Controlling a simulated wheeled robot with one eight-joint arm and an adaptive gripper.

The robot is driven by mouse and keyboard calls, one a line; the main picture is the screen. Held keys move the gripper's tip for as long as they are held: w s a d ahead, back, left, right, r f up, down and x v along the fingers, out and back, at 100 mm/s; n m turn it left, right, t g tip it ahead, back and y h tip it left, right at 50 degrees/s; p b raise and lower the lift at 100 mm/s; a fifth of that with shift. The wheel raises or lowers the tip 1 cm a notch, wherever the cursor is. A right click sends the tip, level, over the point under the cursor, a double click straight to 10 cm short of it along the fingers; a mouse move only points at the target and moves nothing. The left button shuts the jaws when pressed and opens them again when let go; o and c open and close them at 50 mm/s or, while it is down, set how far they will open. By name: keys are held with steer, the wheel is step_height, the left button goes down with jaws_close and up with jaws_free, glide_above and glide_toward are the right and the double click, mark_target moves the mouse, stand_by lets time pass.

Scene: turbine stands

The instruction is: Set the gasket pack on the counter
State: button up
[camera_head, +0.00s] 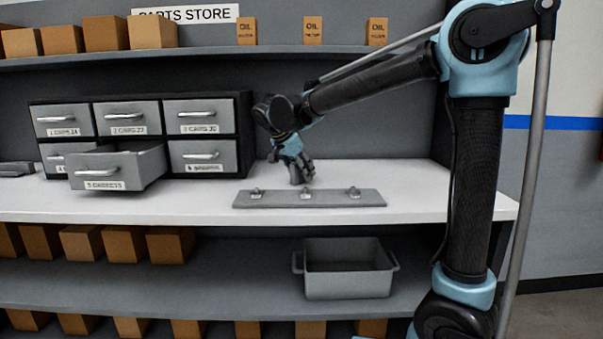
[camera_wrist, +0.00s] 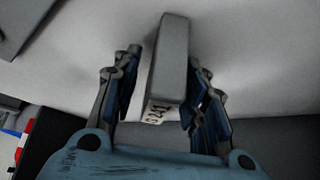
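The gasket pack, a narrow grey block with a pale label, shows in the wrist view (camera_wrist: 174,62) between the two fingers of my gripper (camera_wrist: 160,105). The finger pads flank it, with a thin gap at the left pad and a smaller one at the right. In the head view my gripper (camera_head: 300,172) points down low over the white counter (camera_head: 420,180), behind a grey plate. There the pack is hard to tell from the fingers. It appears to stand on the counter, though its underside is hidden.
The drawer labelled gaskets (camera_head: 105,172) stands pulled out of the cabinet at left. The flat grey plate with clips (camera_head: 330,199) lies at the counter's front. A grey bin (camera_head: 348,283) sits on the shelf below. Counter to the right of my gripper is clear.

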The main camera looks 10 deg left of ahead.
steer(key=v, duration=1.2)
steer(key=shift+r, duration=0.1)
